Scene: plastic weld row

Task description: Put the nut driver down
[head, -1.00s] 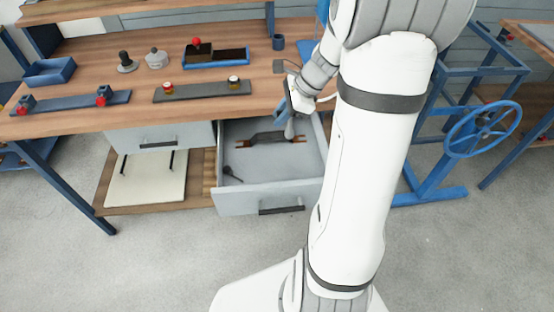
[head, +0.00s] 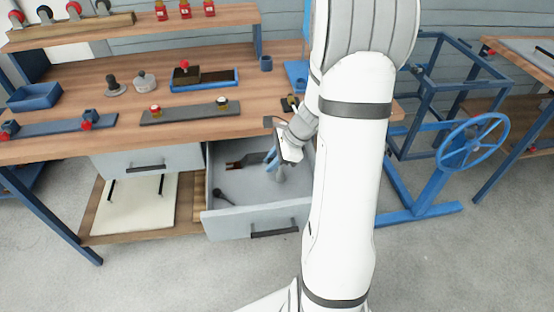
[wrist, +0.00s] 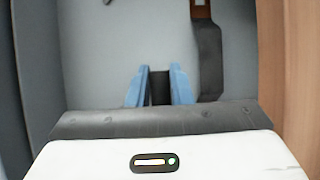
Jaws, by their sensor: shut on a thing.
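My gripper (head: 273,160) is inside the open grey drawer (head: 252,222), toward its right side, pointing down. Its blue fingers are shut on the nut driver (head: 281,174), whose grey lower part shows beneath them in the head view. In the wrist view, a dark piece of the nut driver (wrist: 160,90) shows between the two blue fingers (wrist: 161,72). Most of the nut driver is hidden by the gripper. I cannot tell whether its tip touches the drawer floor.
A dark tool with orange-brown ends (head: 246,160) lies in the drawer, close beside the fingers. A small dark tool (head: 219,195) lies near the drawer's front left. The drawer floor between them is clear. The wooden bench top (head: 120,135) stands above the drawer.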

